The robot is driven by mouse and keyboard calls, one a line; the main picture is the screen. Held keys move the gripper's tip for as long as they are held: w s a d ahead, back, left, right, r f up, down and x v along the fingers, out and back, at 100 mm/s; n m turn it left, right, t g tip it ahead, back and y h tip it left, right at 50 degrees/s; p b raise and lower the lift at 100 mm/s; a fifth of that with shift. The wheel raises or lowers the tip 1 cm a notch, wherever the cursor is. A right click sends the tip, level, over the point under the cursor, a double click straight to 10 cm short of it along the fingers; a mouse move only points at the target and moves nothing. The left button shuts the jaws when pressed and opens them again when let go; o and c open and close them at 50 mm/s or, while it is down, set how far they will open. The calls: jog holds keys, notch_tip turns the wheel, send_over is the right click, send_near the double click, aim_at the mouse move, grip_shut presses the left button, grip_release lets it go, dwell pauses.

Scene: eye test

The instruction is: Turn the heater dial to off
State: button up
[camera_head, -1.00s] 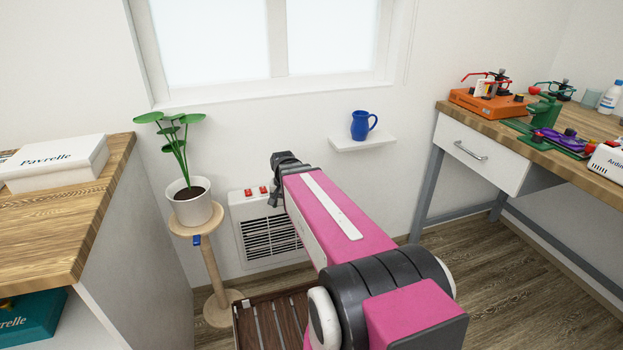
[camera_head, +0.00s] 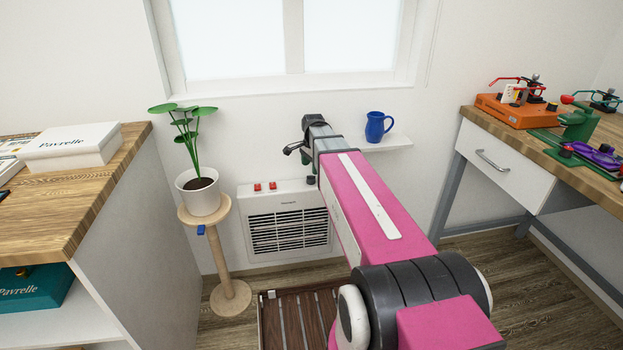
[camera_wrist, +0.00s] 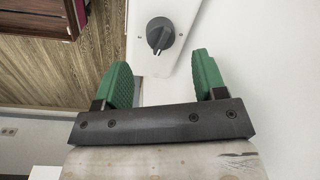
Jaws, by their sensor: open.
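The heater (camera_head: 290,222) is a white wall unit with a dark grille, low under the window. Its dial (camera_wrist: 160,34) is a round dark grey knob with a raised ridge, on a white panel in the wrist view. No off mark is readable there. In the head view the dial (camera_head: 311,180) seems to be the small dark shape at the heater's top right, partly hidden by my arm. My gripper (camera_wrist: 162,60) is open, with its green fingers apart. The dial shows beyond the fingertips, between their lines, and looks untouched. In the head view my gripper (camera_head: 297,150) is above the heater's right end.
Two red switches (camera_head: 265,186) are on the heater's top left. A potted plant (camera_head: 200,190) on a wooden stand (camera_head: 215,250) is left of it. A slatted wooden piece (camera_head: 290,318) lies in front.

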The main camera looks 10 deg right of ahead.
aim_at(311, 177)
jog(key=shift+w+a+f, duration=0.1)
jog(key=shift+f, duration=1.45)
jog(key=shift+w+f, duration=0.1)
jog(key=shift+f, duration=1.45)
jog(key=c, duration=0.9)
